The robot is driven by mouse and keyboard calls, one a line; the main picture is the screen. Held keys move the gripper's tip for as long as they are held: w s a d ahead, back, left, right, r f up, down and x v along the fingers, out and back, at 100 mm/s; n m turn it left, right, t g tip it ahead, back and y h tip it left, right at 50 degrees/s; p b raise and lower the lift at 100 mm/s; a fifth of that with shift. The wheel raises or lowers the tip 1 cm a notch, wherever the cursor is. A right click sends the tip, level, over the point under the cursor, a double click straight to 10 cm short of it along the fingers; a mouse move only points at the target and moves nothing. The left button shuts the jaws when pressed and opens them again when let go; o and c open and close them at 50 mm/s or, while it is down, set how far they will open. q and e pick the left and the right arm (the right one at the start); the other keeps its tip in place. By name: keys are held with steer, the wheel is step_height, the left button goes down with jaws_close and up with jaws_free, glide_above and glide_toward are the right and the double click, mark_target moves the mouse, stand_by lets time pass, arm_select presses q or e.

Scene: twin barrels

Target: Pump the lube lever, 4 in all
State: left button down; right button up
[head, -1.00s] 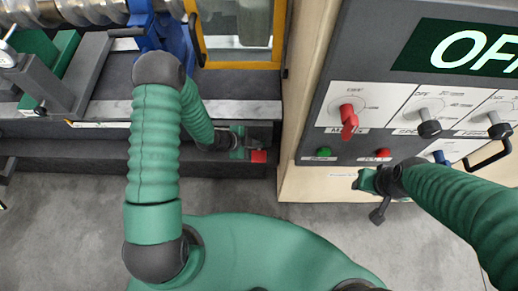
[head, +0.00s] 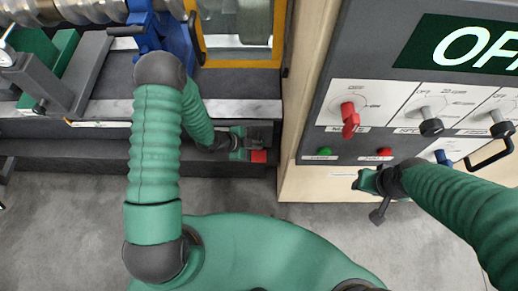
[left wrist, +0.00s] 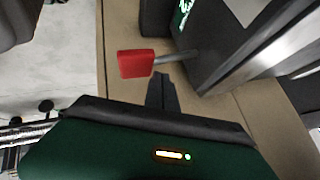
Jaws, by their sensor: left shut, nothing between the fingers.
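The lube lever shows in the left wrist view as a red block-shaped handle (left wrist: 135,63) on a thin grey rod that runs to a dark housing. In the head view its red end (head: 259,156) is low by the machine's base, beside the beige cabinet edge. My left gripper (head: 246,154) is right next to the red end. In the left wrist view its fingers (left wrist: 161,82) are together and empty, close under the handle and rod; I cannot tell whether they touch. My right gripper (head: 368,182) is in front of the control panel, far from the lever; its jaws are unclear.
The control panel (head: 370,139) at the right has a red knob (head: 349,119), dark knobs, green and red buttons and a black handle. A yellow-framed window (head: 238,55) and a blue machine part (head: 165,38) stand above the lever. Grey floor (head: 60,225) is clear at lower left.

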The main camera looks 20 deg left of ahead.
arm_select(q)
steer(key=shift+s+f+b, duration=0.15)
steer(key=shift+f+b, duration=0.5)
steer(key=shift+f, duration=0.1)
steer(key=shift+s+f+b, duration=0.1)
steer(key=shift+f+b, duration=0.5)
steer(key=shift+f, duration=0.1)
stand_by(1.3)
steer(key=shift+r, duration=0.1)
stand_by(0.4)
steer(key=shift+w+r+p, duration=0.15)
steer(key=shift+r+p, duration=0.65)
steer(key=shift+r, duration=0.1)
steer(key=shift+w+r+p, duration=0.1)
steer(key=shift+r+p, duration=0.7)
steer(key=shift+r, duration=0.1)
steer(key=r+p, duration=0.2)
steer(key=r, duration=0.1)
steer(key=r+p, duration=0.2)
steer(key=shift+w+a, duration=0.15)
steer(key=shift+w, duration=0.25)
